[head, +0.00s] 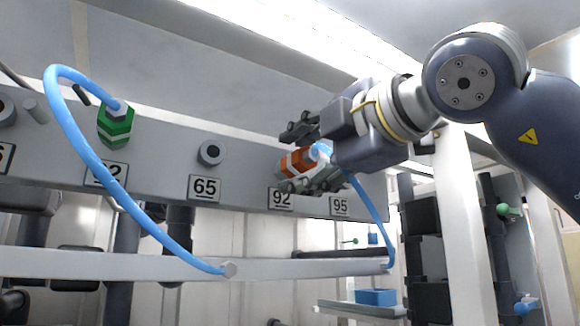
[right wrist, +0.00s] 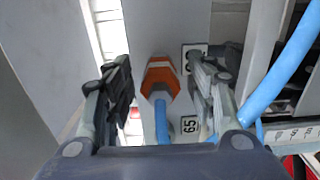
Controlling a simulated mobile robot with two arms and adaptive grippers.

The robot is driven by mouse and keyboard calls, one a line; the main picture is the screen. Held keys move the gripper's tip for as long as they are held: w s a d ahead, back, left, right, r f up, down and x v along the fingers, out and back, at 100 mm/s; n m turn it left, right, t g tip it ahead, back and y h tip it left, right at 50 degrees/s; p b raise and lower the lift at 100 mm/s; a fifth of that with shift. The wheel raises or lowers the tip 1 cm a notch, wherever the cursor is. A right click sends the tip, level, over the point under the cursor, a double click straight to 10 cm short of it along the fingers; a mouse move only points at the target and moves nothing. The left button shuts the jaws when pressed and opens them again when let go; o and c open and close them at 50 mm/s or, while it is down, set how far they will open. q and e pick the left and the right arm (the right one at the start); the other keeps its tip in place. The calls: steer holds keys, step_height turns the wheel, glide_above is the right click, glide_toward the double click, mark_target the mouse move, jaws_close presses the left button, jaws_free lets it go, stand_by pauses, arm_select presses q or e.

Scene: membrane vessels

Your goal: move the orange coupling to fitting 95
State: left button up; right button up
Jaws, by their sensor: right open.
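The orange coupling (head: 297,161) with a white band sits on the grey panel above the label 92 (head: 281,198). A blue hose (head: 371,205) comes from it and drops to the rail below. My right gripper (head: 303,158) is open around the coupling, a finger on either side. In the right wrist view the coupling (right wrist: 159,77) stands between the open fingers (right wrist: 162,88), with visible gaps. The label 95 (head: 340,206) is at the right end of the panel; the fitting above it is hidden behind my gripper. My left gripper is not in view.
A bare grey fitting (head: 211,152) sits above the label 65 (head: 205,188). A green coupling (head: 116,124) with a looping blue hose (head: 97,165) is to its left. A blue box (head: 376,297) is on a low shelf. A white post (head: 466,220) stands at the right.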

mark_target(315, 155)
steer(key=shift+b, duration=0.35)
jaws_close()
steer(key=shift+s+f+b, duration=0.1)
steer(key=shift+f+b, duration=0.05)
steer(key=shift+b, duration=0.15)
steer(key=shift+b+v, duration=0.45)
steer(key=shift+v, duration=1.1)
steer(key=shift+d, duration=0.1)
